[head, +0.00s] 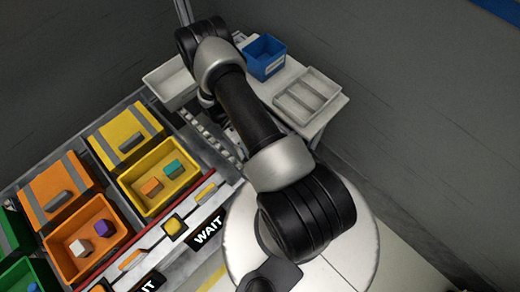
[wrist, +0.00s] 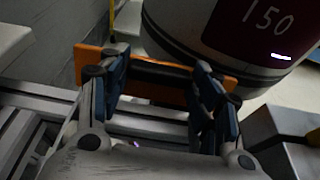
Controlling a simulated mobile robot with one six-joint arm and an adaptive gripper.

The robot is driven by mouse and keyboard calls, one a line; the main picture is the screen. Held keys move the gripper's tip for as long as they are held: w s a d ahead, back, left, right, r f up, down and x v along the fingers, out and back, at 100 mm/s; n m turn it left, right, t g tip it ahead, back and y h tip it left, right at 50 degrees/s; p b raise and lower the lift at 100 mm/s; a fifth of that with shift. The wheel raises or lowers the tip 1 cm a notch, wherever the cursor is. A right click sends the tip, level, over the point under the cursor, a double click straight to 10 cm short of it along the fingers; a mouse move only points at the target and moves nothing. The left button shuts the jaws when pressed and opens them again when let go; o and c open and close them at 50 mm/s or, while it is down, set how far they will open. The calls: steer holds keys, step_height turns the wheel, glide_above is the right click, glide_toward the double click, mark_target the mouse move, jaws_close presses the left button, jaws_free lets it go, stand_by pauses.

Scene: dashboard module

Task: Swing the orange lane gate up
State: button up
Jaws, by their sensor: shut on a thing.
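An orange bar (wrist: 91,64), which looks like the orange lane gate, runs across the wrist view, tilted slightly down to the right. My gripper (wrist: 160,80) is shut on it; the fingers stand on either side of its dark middle part. Its orange ends show beyond both fingers. In the head view my gripper and the bar cannot be made out, as my arm covers that area. An orange panel with a grey stripe and handle (head: 43,181) lies behind an orange bin (head: 61,241) holding a purple and a white block.
A yellow bin (head: 142,204) with two blocks and a yellow panel (head: 104,151) stand beside the orange ones. A blue box (head: 265,57) and a white divided tray (head: 330,88) sit on a table behind my arm. Metal rails (wrist: 40,91) lie below my gripper.

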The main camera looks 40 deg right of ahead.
steer(key=shift+s, duration=0.1)
steer(key=o, duration=1.5)
steer(key=shift+w, duration=0.2)
